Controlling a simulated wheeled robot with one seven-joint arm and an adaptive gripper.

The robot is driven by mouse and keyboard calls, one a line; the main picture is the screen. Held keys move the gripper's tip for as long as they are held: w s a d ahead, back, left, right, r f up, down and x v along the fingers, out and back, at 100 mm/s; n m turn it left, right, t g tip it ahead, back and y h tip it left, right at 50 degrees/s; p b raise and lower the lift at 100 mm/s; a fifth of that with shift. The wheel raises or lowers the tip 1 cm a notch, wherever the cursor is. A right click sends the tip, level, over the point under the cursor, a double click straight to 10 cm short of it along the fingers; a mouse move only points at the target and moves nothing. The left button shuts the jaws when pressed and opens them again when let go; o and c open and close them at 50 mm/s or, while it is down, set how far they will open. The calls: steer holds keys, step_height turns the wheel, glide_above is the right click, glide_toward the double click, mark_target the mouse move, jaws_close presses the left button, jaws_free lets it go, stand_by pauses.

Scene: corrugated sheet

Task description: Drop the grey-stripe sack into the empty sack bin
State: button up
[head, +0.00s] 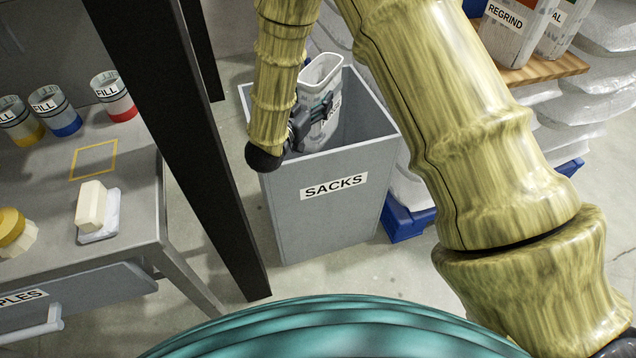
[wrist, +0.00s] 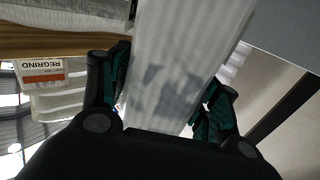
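The sack (head: 321,71), pale with faint grey stripes and an open top, is upright at the mouth of the grey bin labelled SACKS (head: 328,212). My gripper (head: 316,118) is at the bin's mouth, with its fingers on the sack's sides. In the wrist view the sack (wrist: 178,50) fills the space between my two fingers (wrist: 163,98), which press against it. I cannot tell how far the sack's lower end reaches inside the bin. The bin's interior is partly hidden by my arm and the sack; the part that shows looks empty.
A dark post (head: 190,150) stands left of the bin, beside a grey bench (head: 140,190) with FILL cups (head: 55,112). Right of the bin are stacked white sacks (head: 575,120) on a blue pallet (head: 408,222) and a wooden shelf with a REGRIND container (head: 512,28).

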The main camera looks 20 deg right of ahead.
mark_target(313, 76)
steer(key=o, duration=0.4)
steer(key=shift+c, duration=0.2)
steer(key=shift+r, duration=5)
